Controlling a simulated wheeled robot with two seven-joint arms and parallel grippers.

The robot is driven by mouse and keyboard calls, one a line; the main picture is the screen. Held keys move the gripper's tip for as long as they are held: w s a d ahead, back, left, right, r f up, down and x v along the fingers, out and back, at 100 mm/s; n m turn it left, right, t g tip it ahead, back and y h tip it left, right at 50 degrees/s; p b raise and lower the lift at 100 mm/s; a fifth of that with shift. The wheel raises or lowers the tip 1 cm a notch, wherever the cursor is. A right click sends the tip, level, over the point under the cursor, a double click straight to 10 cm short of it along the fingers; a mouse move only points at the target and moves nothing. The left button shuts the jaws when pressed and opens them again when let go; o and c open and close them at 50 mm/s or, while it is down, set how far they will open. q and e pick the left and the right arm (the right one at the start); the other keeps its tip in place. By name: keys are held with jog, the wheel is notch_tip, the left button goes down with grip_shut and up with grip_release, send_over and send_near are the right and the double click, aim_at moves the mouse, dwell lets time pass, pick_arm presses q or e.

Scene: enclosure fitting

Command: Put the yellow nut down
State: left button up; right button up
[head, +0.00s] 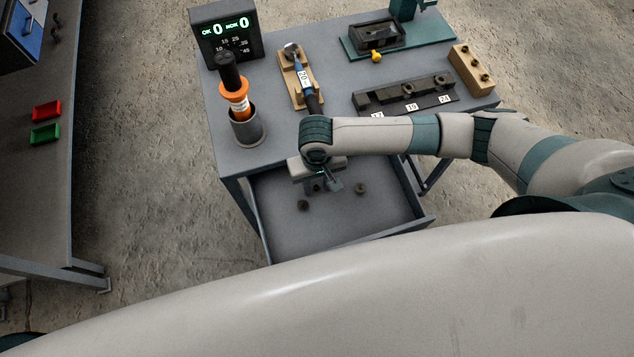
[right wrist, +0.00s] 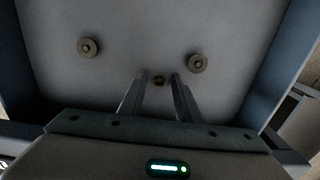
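My right gripper (head: 335,186) points down over the open grey drawer (head: 285,236). In the right wrist view its two fingers (right wrist: 158,86) stand apart, with a clear gap between the tips. Two larger-looking nuts lie on the floor, one at the left (right wrist: 88,47) and one at the right (right wrist: 197,63). The head view shows dark nuts on the drawer floor (head: 303,205) (head: 361,188). No nut looks clearly yellow. My left gripper is out of view.
The grey bench (head: 275,125) above the drawer holds an orange-and-black tool (head: 236,97) in a cup, a blue-black tool (head: 304,75) on a wooden rest, a dark numbered rack (head: 405,97), a wooden block (head: 470,69) and a fixture with a yellow knob (head: 376,56). Drawer walls surround the gripper.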

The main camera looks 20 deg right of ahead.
aim_at(317, 190)
notch_tip(317, 190, up, 12)
jog(key=b, duration=0.2)
jog(key=shift+b, duration=0.3)
dwell(0.6)
